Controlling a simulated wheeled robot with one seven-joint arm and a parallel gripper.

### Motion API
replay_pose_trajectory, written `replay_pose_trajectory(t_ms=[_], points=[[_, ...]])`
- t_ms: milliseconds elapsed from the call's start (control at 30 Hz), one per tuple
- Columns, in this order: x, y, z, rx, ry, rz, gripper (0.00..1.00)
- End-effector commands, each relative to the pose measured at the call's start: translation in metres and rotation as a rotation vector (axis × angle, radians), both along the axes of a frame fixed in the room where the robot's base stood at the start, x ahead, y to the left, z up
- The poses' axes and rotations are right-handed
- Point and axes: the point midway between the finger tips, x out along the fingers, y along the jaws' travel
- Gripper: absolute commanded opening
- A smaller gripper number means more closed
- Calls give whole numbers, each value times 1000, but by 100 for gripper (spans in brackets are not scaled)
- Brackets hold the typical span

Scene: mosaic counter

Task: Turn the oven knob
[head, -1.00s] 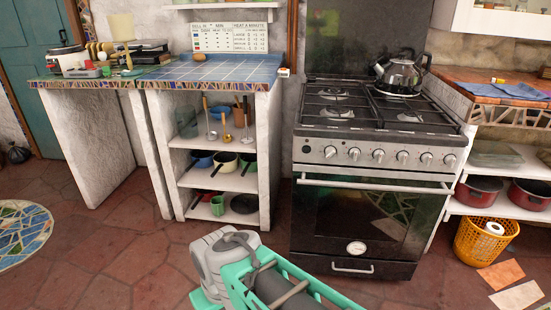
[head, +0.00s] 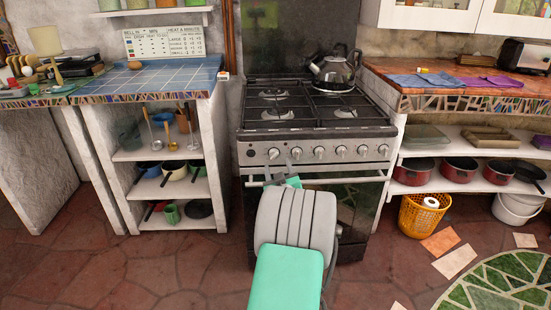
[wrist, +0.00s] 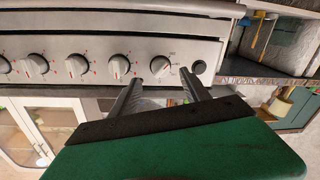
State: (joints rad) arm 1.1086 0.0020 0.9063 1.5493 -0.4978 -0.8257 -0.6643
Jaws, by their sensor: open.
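The black and steel oven (head: 318,131) stands ahead with a row of silver knobs along its front panel. My gripper (head: 281,166) is at the left end of that panel, partly hidden by my arm. In the wrist view, which is upside down, my gripper (wrist: 160,82) is open, its two fingers pointing at the panel. The end oven knob (wrist: 160,66) lies just beyond the fingertips, in line with the gap between them. This is the leftmost knob (head: 273,153) in the head view. I cannot tell whether the fingers touch it.
The oven handle bar (wrist: 170,7) runs close to the knobs. A kettle (head: 334,70) sits on the stove's back right. A tiled counter (head: 160,78) is on the left, a wooden-topped one (head: 440,98) on the right. An orange basket (head: 424,218) stands on the floor at right.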

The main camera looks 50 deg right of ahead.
Motion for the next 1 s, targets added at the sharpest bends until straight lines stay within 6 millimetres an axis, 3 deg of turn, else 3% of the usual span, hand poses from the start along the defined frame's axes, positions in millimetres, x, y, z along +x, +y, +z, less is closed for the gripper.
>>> replay_pose_trajectory(t_ms=[233, 567, 1000], points=[[34, -32, -2, 2, 2, 2, 55], [41, -40, 0, 2, 1, 0, 55], [41, -40, 0, 2, 1, 0, 20]])
